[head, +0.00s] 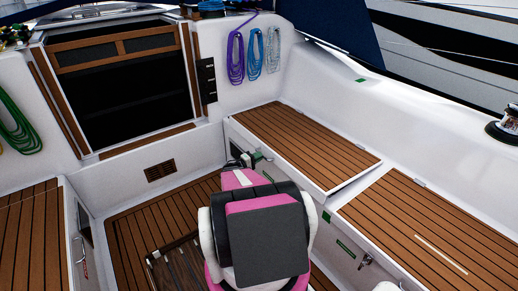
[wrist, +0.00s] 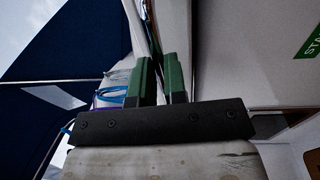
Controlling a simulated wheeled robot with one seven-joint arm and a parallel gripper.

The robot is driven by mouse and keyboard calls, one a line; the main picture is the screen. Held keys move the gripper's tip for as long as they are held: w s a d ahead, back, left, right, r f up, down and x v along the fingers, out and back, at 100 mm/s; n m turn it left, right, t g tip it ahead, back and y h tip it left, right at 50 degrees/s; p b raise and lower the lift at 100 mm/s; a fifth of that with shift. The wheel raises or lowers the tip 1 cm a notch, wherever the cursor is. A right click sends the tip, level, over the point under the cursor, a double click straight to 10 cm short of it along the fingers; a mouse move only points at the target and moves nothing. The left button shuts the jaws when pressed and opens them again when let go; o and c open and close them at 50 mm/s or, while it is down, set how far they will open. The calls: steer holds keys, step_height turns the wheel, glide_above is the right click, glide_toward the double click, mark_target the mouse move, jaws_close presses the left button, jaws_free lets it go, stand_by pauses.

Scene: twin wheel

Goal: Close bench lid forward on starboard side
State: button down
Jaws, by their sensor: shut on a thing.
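The forward starboard bench lid (head: 300,140) is a teak-slatted panel with a white edge, in the upper middle right of the head view. It lies nearly flat, and its near right corner looks slightly raised from the bench. My gripper (head: 257,156) is at the lid's inboard edge, partly hidden by my arm. In the wrist view my two green fingers (wrist: 162,78) point up, with a thin pale edge between them. They appear shut on the lid's edge; the exact contact is hard to see.
A second slatted bench (head: 430,225) lies aft of the lid, with a latch (head: 366,261) on its front. A dark companionway (head: 125,95) opens forward. Coiled ropes (head: 254,52) hang on the bulkhead. A port bench (head: 30,235) stands left; slatted floor (head: 130,220) lies between.

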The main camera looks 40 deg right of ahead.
step_height(320, 180, down, 6)
steer(key=shift+d+r, duration=0.1)
steer(key=shift+d, duration=0.05)
steer(key=c, duration=1.2)
jaws_free()
steer(key=shift+o, duration=0.2)
steer(key=a+f, duration=0.1)
steer(key=a, duration=0.9)
steer(key=shift+a, duration=0.4)
